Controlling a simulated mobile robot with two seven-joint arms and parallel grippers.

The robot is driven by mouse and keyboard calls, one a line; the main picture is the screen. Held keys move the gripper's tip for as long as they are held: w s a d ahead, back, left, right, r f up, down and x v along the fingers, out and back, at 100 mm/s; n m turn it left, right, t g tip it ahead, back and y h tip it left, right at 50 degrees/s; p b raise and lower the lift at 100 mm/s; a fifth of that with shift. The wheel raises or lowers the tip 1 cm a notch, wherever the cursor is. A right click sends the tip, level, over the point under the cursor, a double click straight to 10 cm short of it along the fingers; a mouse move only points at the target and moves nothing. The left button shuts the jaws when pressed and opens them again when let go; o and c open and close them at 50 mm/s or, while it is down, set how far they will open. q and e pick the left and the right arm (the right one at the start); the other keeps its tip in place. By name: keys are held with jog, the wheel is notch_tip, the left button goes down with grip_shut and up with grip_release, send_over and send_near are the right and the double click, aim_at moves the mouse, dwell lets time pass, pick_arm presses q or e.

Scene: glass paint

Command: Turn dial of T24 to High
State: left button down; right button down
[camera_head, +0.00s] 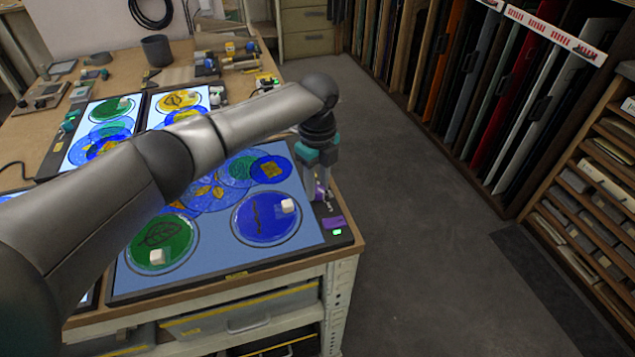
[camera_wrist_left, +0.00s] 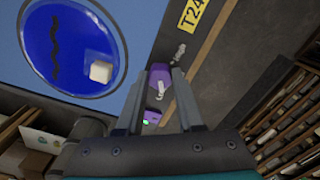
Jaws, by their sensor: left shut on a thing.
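The light panel (camera_head: 290,258) labelled T24 (camera_wrist_left: 193,12) in the left wrist view lies on the bench, its glowing blue surface holding round glass pieces. Its purple dial (camera_wrist_left: 160,78) sits on the dark edge strip, with a pale mark on it. My left gripper (camera_head: 319,195) reaches down at the panel's right edge. In the left wrist view its two fingers (camera_wrist_left: 157,80) stand on either side of the dial, shut on it. The fingers partly hide the dial in the head view. A small lit green display (camera_head: 337,232) is beside it. My right gripper is not in view.
A blue glass disc (camera_head: 265,220) and a green disc (camera_head: 163,240), each with a white block, lie on the panel near the gripper. More lit panels lie farther back. Open grey floor (camera_head: 420,260) lies right of the bench, with racks of coloured sheets (camera_head: 490,100) beyond.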

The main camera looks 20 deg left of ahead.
pick_arm(q)
jog(key=n+p, duration=0.1)
jog(key=p, duration=0.1)
jog(key=n+p, duration=0.1)
jog(key=n, duration=0.1)
jog(key=n+p, duration=0.1)
jog(key=p, duration=0.1)
jog(key=shift+s+r+p, duration=0.1)
jog(key=shift+r+p, duration=0.15)
jog(key=shift+p, duration=0.05)
jog(key=n+p, duration=0.2)
jog(key=n, duration=0.1)
jog(key=shift+f, duration=0.1)
jog(key=n+p, duration=0.2)
jog(key=shift+n, duration=0.4)
jog(key=n+p, duration=0.1)
jog(key=n, duration=0.2)
jog(key=shift+n, duration=0.3)
jog(key=n+p, duration=0.1)
jog(key=n, duration=0.2)
jog(key=shift+n+p, duration=0.3)
jog(key=shift+p, duration=0.1)
jog(key=n, duration=0.3)
jog(key=shift+f+p, duration=0.1)
jog(key=shift+p, duration=0.25)
jog(key=shift+n, duration=1.8)
